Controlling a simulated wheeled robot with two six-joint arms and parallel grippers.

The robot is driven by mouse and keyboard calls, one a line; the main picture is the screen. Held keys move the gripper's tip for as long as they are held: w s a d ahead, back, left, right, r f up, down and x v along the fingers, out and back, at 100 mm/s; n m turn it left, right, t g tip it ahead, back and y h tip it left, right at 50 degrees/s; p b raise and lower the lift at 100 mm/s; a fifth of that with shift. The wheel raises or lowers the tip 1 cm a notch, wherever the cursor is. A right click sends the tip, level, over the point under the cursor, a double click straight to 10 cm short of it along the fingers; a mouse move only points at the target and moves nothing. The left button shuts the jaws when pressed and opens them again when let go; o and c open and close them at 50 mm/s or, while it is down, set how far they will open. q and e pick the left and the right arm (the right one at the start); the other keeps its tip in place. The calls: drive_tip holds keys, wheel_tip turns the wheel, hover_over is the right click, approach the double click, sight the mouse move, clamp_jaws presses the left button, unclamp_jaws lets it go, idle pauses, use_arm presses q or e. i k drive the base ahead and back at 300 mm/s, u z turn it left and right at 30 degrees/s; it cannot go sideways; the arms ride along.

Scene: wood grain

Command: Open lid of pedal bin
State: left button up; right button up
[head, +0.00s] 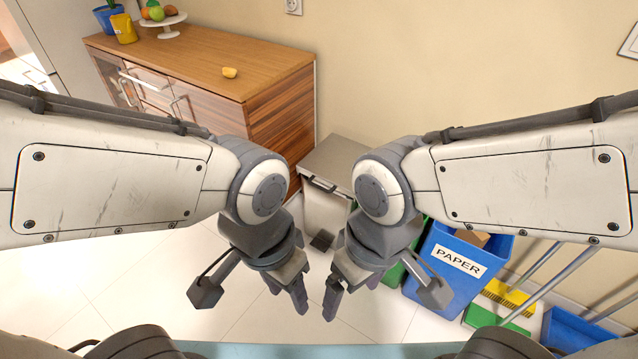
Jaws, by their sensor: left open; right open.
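The pedal bin (324,208) stands on the floor against the wall, just right of the wooden cabinet. It is light grey, and its flat lid (336,157) looks shut. A dark pedal (322,240) shows low on its front. My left gripper (287,298) is open and empty, in front of the bin and lower left of the pedal in the picture. My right gripper (343,296) is open and empty, lower right of the pedal. Neither gripper appears to touch the bin.
A wooden cabinet (281,108) stands left of the bin, with a fruit stand (163,24) on top. At the right are a blue paper bin (440,285), a partly hidden green bin (392,275), and cleaning tools with a yellow brush (508,297). Tiled floor in front is clear.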

sight(331, 162)
drive_tip(key=u, duration=0.55)
drive_tip(key=k, duration=1.25)
drive_tip(key=z, duration=0.35)
drive_tip(key=i, duration=1.35)
drive_tip(key=u, duration=0.45)
drive_tip(key=i, duration=0.5)
drive_tip(key=u, duration=0.45)
